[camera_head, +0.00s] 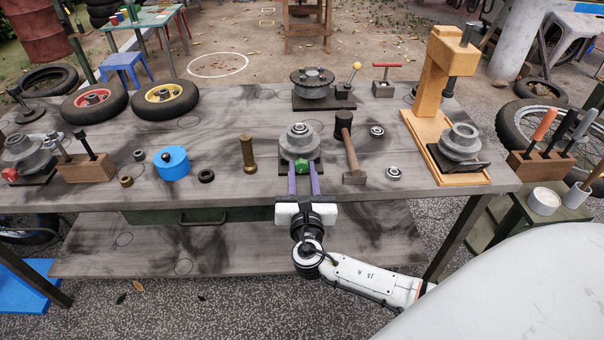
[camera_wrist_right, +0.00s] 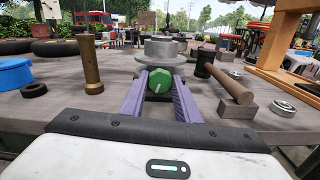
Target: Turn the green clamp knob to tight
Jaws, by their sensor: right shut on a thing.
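The green clamp knob (camera_head: 303,167) sits on the front of a grey round clamp fixture (camera_head: 299,140) on the workbench. The knob also shows in the right wrist view (camera_wrist_right: 160,81), with a pale mark line on its face. My right gripper (camera_head: 304,174) reaches in from the front, its purple fingers on either side of the knob. In the right wrist view the fingertips (camera_wrist_right: 160,84) are shut on the knob. The knob's rear and the contact faces are partly hidden. My left gripper is in neither view.
A brass cylinder (camera_head: 248,154) stands left of the fixture and a wooden-handled mallet (camera_head: 349,148) lies close on the right. Bearings (camera_head: 393,173) lie further right. A blue round tin (camera_head: 171,163) and a red-knobbed fixture (camera_head: 28,158) stand left. The bench front edge (camera_head: 400,191) is near my wrist.

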